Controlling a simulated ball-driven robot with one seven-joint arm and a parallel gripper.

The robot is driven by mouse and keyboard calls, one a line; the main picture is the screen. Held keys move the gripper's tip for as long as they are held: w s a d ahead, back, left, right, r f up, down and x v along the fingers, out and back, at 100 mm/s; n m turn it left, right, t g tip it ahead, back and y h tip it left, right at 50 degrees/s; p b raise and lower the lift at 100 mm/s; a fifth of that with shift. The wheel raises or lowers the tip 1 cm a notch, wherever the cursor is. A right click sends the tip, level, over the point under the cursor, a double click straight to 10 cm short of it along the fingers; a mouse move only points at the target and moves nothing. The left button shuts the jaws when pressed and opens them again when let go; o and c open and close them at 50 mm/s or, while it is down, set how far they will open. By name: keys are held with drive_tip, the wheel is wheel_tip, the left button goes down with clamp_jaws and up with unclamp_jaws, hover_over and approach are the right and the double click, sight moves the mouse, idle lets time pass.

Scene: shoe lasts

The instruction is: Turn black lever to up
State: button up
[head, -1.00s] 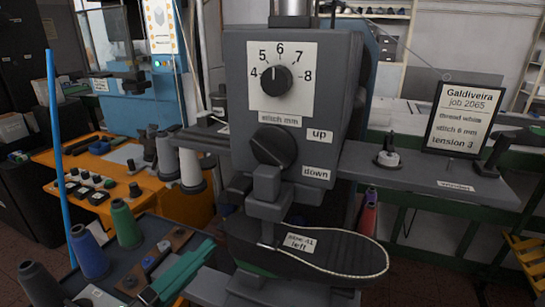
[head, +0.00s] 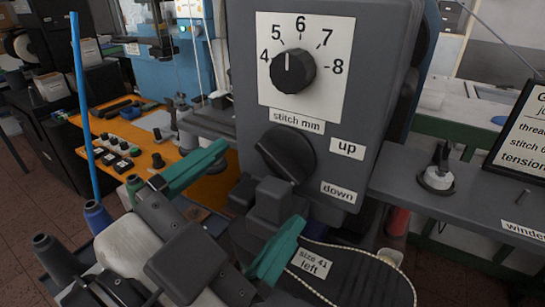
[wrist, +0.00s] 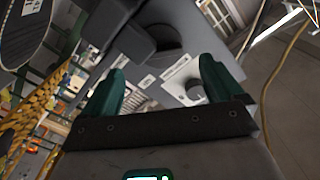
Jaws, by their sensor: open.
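The black lever (head: 285,154) is a bar across a round disc on the front of the grey sewing machine head (head: 375,95). It slants from upper left to lower right, its lower end towards the "down" label (head: 339,192). The "up" label (head: 347,148) is above that, right of the lever. My gripper (head: 262,184) has green fingers spread wide and empty, in front of and below the lever; I see no contact. In the wrist view the open fingers (wrist: 162,72) face the machine, with the dark lever disc (wrist: 166,40) only partly clear.
A stitch dial (head: 293,71) sits above the lever, pointing near 4 to 5. A dark block (head: 272,200) juts out just below the lever. A shoe sole (head: 365,275) lies under it. Thread cones (head: 97,217) and a blue pole (head: 84,110) stand left.

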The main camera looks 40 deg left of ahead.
sight(277, 166)
drive_tip(key=p+x, duration=0.1)
drive_tip(key=x, duration=0.4)
drive_tip(key=shift+c, duration=0.4)
drive_tip(key=c, duration=1)
drive_tip(key=shift+o, duration=0.2)
